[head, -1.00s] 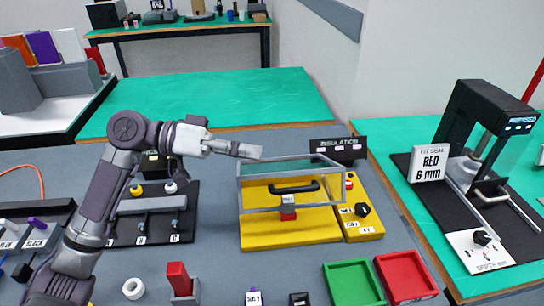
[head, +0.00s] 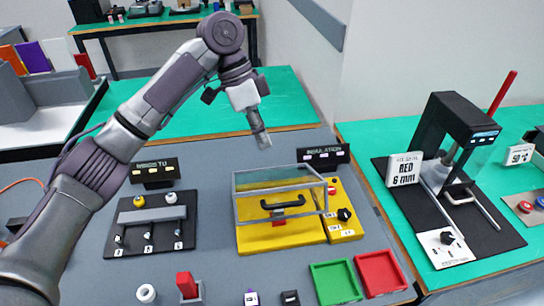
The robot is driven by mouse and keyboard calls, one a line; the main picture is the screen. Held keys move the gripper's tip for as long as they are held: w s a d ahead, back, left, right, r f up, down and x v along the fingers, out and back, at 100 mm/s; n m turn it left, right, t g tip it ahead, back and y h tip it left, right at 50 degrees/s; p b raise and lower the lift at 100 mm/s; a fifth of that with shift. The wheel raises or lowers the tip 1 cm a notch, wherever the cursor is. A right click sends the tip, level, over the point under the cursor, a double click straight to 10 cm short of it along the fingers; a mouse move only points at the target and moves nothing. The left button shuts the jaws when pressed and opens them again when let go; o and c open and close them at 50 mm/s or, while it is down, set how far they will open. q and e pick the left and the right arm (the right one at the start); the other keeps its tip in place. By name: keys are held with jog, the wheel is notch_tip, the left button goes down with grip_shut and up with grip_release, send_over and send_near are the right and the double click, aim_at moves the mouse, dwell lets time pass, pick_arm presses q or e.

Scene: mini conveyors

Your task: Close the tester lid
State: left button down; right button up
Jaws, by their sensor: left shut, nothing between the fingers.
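The insulation tester has a yellow base (head: 285,240) in the middle of the grey table. Its clear, grey-framed lid (head: 245,208) stands over the base, with a black handle (head: 287,203) on its front. The lid looks lowered, but I cannot tell whether its front edge fully meets the base. A red-and-grey piece (head: 279,222) shows below the handle, partly hidden. My left gripper (head: 264,142) is shut and empty. It points downward, above and behind the tester's left rear corner, apart from the lid. My right gripper is not in view.
A black sign (head: 322,155) stands behind the tester. A control panel with a black knob (head: 344,214) adjoins its right side. Green (head: 335,283) and red (head: 381,273) trays lie in front. A black fixture (head: 120,240) is at left; a black press (head: 443,130) stands on the right table.

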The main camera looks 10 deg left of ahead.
pick_arm(q)
jog(key=p, duration=0.2)
send_near(285, 203)
jog(key=w+f, duration=0.1)
jog(key=w+d+f, duration=0.1)
jog(key=f, duration=0.1)
jog(key=shift+w+d, duration=0.1)
jog(key=shift+w, duration=0.05)
jog(key=s+f, duration=0.2)
jog(key=shift+d+f+p, duration=0.3)
jog(key=shift+d+f, duration=0.1)
jog(key=shift+s+f, duration=0.3)
jog(key=shift+f, duration=0.05)
jog(key=shift+d+f, duration=0.1)
